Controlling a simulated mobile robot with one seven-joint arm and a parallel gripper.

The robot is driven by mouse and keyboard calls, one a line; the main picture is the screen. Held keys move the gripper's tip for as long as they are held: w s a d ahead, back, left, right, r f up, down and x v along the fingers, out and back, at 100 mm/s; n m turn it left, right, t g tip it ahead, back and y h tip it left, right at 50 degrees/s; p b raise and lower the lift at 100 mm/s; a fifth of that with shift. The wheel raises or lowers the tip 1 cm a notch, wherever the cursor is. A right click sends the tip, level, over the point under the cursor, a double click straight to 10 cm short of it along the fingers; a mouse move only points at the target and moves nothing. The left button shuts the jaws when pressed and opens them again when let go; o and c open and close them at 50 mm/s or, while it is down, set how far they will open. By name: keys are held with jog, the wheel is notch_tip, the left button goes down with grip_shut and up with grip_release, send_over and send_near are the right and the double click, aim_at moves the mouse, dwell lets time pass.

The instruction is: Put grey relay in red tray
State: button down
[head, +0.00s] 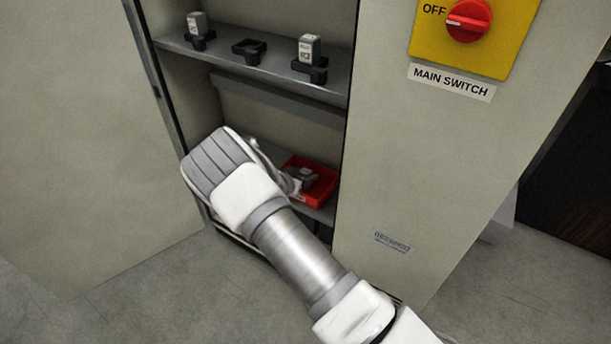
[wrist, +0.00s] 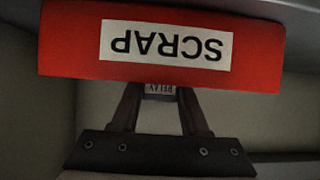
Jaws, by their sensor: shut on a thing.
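The red tray (head: 325,191) sits on the lower cabinet shelf, partly behind my arm in the head view. In the wrist view, the red tray (wrist: 70,45) shows its front wall with an upside-down SCRAP label. My gripper (wrist: 160,95) is shut on the grey relay (wrist: 160,89), of which only a small lettered part shows beyond the tray's rim. In the head view, the grey relay (head: 304,176) appears within the tray's outline, beside my gripper (head: 293,183). The tray wall hides the relay's far part and the fingertips; I cannot tell whether it touches the tray floor.
The upper shelf (head: 265,72) holds two grey relays in black sockets, left (head: 198,24) and right (head: 309,48), with an empty black socket (head: 249,50) between them. The cabinet's right panel carries a red main switch (head: 468,20). The shelf edge lies close above my gripper.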

jog(key=shift+f, duration=0.2)
jog(key=shift+c, duration=2.1)
grip_release()
jog(key=shift+r, duration=0.1)
jog(key=shift+s+a+r, duration=0.1)
jog(key=shift+r, duration=0.25)
jog(key=p+v, duration=0.4)
jog(key=v, duration=0.7)
jog(key=shift+s+a, duration=0.2)
jog(key=shift+s, duration=0.05)
